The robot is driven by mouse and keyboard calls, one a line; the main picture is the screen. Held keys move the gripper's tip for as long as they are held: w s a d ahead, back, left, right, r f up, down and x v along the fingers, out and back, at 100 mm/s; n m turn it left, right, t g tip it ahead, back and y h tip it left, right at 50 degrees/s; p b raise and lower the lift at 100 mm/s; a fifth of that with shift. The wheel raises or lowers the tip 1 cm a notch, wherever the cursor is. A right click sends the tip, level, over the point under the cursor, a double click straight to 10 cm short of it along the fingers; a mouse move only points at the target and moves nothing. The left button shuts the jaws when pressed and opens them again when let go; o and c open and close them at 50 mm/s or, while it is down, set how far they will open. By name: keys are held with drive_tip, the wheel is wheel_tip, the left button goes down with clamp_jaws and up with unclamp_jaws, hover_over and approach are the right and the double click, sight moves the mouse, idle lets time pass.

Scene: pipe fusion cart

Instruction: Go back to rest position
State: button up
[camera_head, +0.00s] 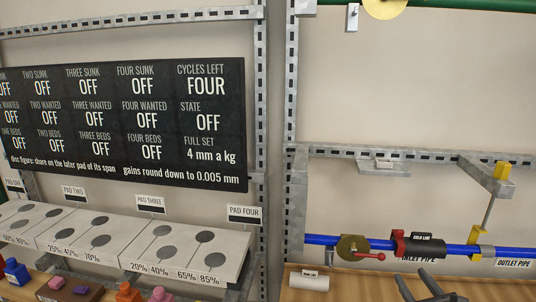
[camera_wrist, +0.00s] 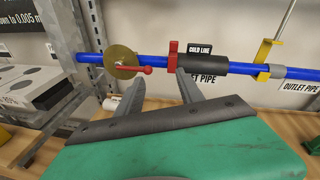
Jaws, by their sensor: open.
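My gripper (camera_head: 428,286) shows at the bottom right of the head view, its dark fingers spread apart. In the wrist view my gripper (camera_wrist: 158,85) is open and empty. Its fingers point toward the blue pipe (camera_wrist: 90,59), with a gap between them. The blue pipe (camera_head: 322,239) also runs across the right of the head view. It carries a brass disc (camera_head: 353,247) with a red lever (camera_head: 370,256), a red clamp (camera_head: 398,242) and a black sleeve labelled COLD LINE (camera_head: 425,247). I cannot tell the exact distance between fingertips and pipe.
A black status board (camera_head: 125,122) hangs at left above pale pads (camera_head: 185,245) with grey discs. Coloured pieces (camera_head: 128,293) stand in front of them. A yellow bracket (camera_head: 474,236) holds the pipe at right. A white cylinder (camera_head: 309,281) lies on the wooden shelf. A steel upright (camera_head: 297,200) divides the two sides.

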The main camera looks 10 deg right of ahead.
drive_tip(key=w+a+f+n+g+y, duration=0.1)
drive_tip(key=a+f+n+g+y, duration=0.15)
drive_tip(key=a+n, duration=0.6)
drive_tip(key=w+a+f+n+g+y, duration=0.15)
drive_tip(key=a+f+n+g, duration=0.25)
drive_tip(key=a+n, duration=0.45)
drive_tip(key=s+a+n+g+h, duration=0.1)
drive_tip(key=s+a+n+g, duration=0.5)
drive_tip(key=s+n, duration=0.5)
drive_tip(key=a+n, duration=0.2)
drive_tip(key=n, duration=0.5)
drive_tip(key=shift+s+a+r, duration=0.2)
drive_tip(key=shift+a, duration=0.2)
